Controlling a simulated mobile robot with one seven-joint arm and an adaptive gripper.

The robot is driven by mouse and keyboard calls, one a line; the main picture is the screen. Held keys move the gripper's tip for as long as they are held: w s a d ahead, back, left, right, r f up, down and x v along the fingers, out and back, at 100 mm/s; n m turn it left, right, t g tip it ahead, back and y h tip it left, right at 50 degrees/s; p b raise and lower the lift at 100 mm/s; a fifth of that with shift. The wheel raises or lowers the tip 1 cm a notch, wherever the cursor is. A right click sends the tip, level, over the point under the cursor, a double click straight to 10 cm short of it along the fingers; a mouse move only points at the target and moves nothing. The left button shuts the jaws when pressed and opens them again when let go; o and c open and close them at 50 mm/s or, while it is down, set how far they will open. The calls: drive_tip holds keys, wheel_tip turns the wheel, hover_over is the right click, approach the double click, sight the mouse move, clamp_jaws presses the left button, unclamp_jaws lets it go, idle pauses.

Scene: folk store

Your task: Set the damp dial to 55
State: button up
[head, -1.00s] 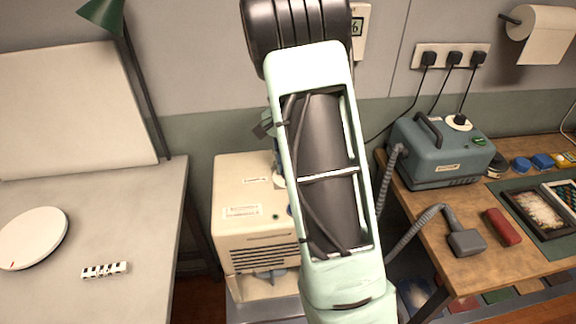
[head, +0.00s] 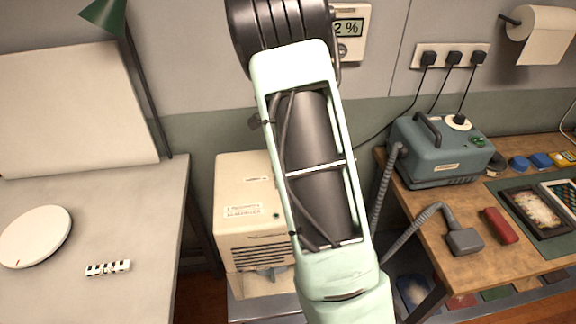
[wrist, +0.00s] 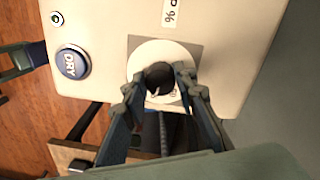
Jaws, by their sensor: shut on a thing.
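The damp dial is a white disc (wrist: 150,52) with a dark centre knob (wrist: 159,74), on the cream machine's panel in the wrist view. My gripper (wrist: 160,82) has its fingers on both sides of the knob and is shut on it. The dial's scale and pointer are too small or covered to read.
A round blue DRY button (wrist: 72,62) and a small round fitting (wrist: 57,18) sit beside the dial. A pale table (head: 150,225) stands left. A wooden bench (head: 425,215) with a teal machine (head: 440,150) and its hose stands right.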

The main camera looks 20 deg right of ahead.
drive_tip(key=o, duration=1.2)
drive_tip(key=shift+c, duration=0.2)
wheel_tip(320, 180, up, 12)
drive_tip(key=shift+w, duration=0.35)
